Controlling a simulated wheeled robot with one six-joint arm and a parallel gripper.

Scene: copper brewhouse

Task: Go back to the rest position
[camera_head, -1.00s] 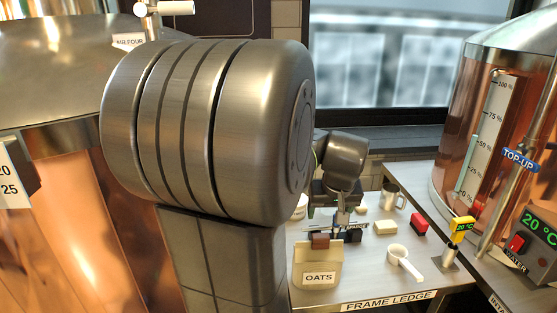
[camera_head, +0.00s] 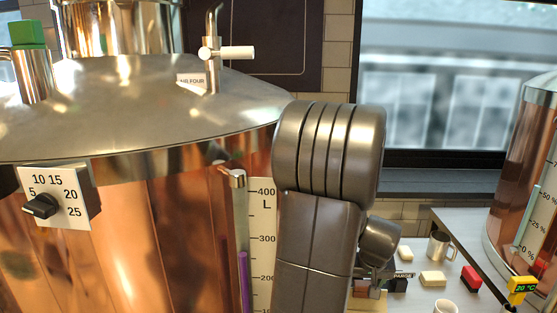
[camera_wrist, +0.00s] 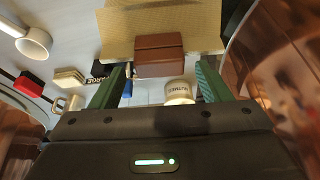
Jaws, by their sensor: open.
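My gripper (camera_wrist: 162,72) is open in the wrist view, its two green fingers spread apart with nothing held between them. A small white pot (camera_wrist: 180,92) with a partly readable label shows near the right finger.
A copper vessel (camera_head: 110,235) with a dial (camera_head: 58,196) and level gauge fills the left. The ledge holds a metal mug (camera_head: 438,246), cream block (camera_head: 432,278), red block (camera_head: 471,278), white cup (camera_head: 445,307) and yellow thermometer (camera_head: 520,289). Another copper vessel (camera_head: 535,150) stands right.

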